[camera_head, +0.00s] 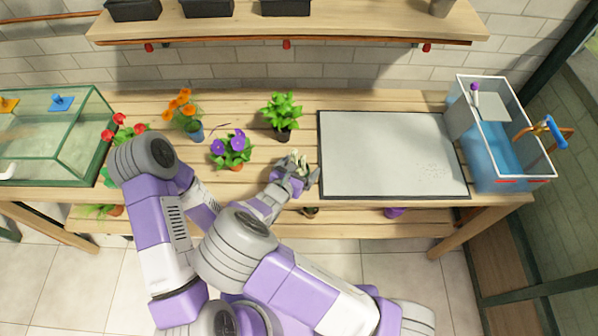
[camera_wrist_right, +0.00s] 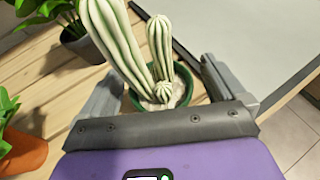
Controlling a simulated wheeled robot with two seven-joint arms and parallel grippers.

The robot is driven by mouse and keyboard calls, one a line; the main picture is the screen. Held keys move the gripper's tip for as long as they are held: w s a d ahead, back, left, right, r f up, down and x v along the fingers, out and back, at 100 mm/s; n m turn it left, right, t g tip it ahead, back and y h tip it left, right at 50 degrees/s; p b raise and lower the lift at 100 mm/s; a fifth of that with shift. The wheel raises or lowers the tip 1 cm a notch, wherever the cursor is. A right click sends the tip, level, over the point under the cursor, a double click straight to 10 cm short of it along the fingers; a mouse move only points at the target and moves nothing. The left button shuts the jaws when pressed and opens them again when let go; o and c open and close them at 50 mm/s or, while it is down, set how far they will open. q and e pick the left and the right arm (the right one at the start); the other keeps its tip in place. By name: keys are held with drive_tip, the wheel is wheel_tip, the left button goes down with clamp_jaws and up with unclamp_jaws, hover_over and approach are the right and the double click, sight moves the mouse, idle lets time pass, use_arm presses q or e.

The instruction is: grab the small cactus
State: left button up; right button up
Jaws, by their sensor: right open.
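The small cactus (camera_wrist_right: 160,50) has pale, white-striped green stems and stands in a round dark green pot (camera_wrist_right: 183,84) with pale gravel at its base. In the head view the cactus (camera_head: 299,160) is small and partly hidden by my right gripper (camera_head: 300,178), at the front of the wooden table left of the grey tray. In the right wrist view my right gripper (camera_wrist_right: 160,78) is open, with one finger on each side of the pot. I cannot tell whether the fingers touch it. My left gripper is not visible in the head view.
A purple-flowered plant (camera_head: 236,146) and a leafy plant (camera_head: 281,108) stand close to the left and behind. The grey tray (camera_head: 390,190) lies right of the cactus. A water tank (camera_head: 545,176) is at the far right and a glass tank (camera_head: 60,165) at the left.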

drive_tip(key=shift+x, duration=0.8)
drive_tip(key=c, duration=1.2)
